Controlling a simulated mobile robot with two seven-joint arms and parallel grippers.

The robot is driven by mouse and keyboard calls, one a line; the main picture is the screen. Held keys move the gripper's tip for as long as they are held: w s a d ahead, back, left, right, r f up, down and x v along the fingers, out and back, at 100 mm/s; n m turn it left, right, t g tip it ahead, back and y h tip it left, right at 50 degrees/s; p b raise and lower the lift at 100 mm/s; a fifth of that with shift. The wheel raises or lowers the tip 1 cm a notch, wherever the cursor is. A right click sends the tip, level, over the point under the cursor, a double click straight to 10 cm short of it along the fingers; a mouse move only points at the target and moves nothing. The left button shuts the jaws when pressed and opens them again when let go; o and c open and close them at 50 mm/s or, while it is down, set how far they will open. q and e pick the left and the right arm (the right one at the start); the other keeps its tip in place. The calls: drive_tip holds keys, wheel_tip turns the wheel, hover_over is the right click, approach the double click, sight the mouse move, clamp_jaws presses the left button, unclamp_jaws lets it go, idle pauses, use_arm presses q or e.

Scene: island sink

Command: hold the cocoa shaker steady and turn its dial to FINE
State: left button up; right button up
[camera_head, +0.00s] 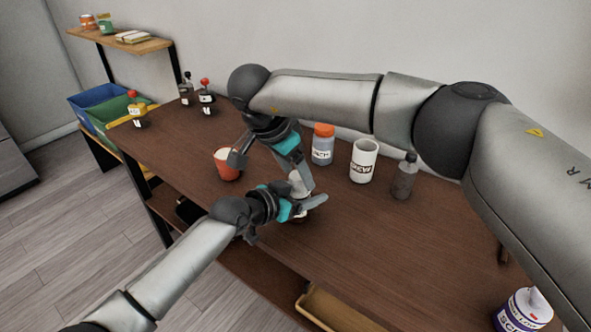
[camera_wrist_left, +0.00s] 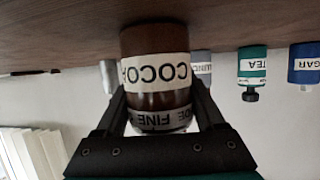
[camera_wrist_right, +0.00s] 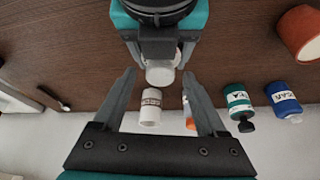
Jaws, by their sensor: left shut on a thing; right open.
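The cocoa shaker (camera_wrist_left: 155,100) stands on the table, brown with a cream COCOA label, shown upside down in the left wrist view. A pale ring with the word FINE (camera_wrist_left: 157,119) is at its top end; I cannot tell its setting. My left gripper (camera_wrist_left: 156,88) is shut on the shaker, one finger at each side. In the right wrist view, the shaker's whitish top (camera_wrist_right: 160,74) shows between the fingers of my right gripper (camera_wrist_right: 159,80), which is open with gaps at both sides. In the head view, the grippers mostly hide the shaker.
An orange-lidded jar (camera_head: 322,148), a white mug-like canister (camera_head: 363,162) and a grey bottle (camera_head: 404,178) stand right of the grippers. A terracotta cup (camera_head: 226,170) is close on the left. TEA (camera_wrist_left: 252,68) and blue SUGAR (camera_wrist_left: 304,66) containers stand behind.

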drive_tip(key=shift+r, duration=0.1)
drive_tip(key=v, duration=1.2)
use_arm(q)
drive_tip(key=o, duration=1.5)
drive_tip(key=shift+c, duration=0.2)
drive_tip(key=shift+s+a, duration=0.1)
